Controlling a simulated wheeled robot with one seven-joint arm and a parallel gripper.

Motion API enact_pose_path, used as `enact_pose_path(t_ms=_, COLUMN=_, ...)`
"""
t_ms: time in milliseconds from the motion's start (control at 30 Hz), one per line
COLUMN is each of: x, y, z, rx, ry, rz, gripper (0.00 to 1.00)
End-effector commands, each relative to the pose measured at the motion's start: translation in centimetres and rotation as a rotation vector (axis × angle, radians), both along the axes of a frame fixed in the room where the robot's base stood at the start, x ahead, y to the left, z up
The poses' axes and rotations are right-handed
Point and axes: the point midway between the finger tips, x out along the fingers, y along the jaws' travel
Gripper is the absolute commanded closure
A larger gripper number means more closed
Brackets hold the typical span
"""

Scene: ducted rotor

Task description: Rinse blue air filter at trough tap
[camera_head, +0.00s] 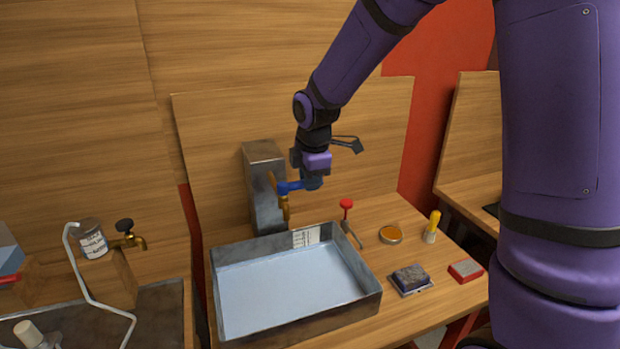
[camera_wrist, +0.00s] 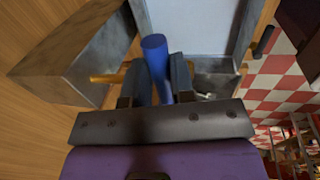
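A brass tap (camera_head: 285,206) with a blue lever handle (camera_head: 288,187) stands at the grey post behind the trough. My gripper (camera_head: 306,184) is at this handle. In the wrist view the blue handle (camera_wrist: 155,62) lies between my two fingers (camera_wrist: 163,80), which appear closed against it. The metal trough (camera_head: 365,300) is below, with a pale blue, flat inside; I cannot tell if it is water. A dark, bluish, dirty-looking block (camera_head: 410,276), seemingly the blue air filter, lies on a small tray right of the trough, away from my gripper.
Right of the trough are a red-topped tool (camera_head: 346,205), an orange-topped tin (camera_head: 390,235), a yellow-handled item (camera_head: 433,222) and a red-and-grey block (camera_head: 466,270). At left, a second brass tap (camera_head: 130,241), a can (camera_head: 91,240) and a bent white tube (camera_head: 95,300) stand near another basin.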

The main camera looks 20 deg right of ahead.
Motion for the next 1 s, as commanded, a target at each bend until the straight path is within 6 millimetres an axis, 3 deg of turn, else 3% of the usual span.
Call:
enact_pose_path(t_ms=267, x=-0.2, y=0.1, z=0.0, rx=0.0, ry=0.0, rz=-0.029, gripper=1.0)
enact_pose_path(t_ms=700, x=-1.7, y=0.4, z=0.1, rx=0.0, ry=-0.002, rz=-0.268, gripper=1.0)
enact_pose_path(t_ms=1000, x=-1.8, y=0.4, z=0.1, rx=0.0, ry=-0.002, rz=-0.282, gripper=1.0)
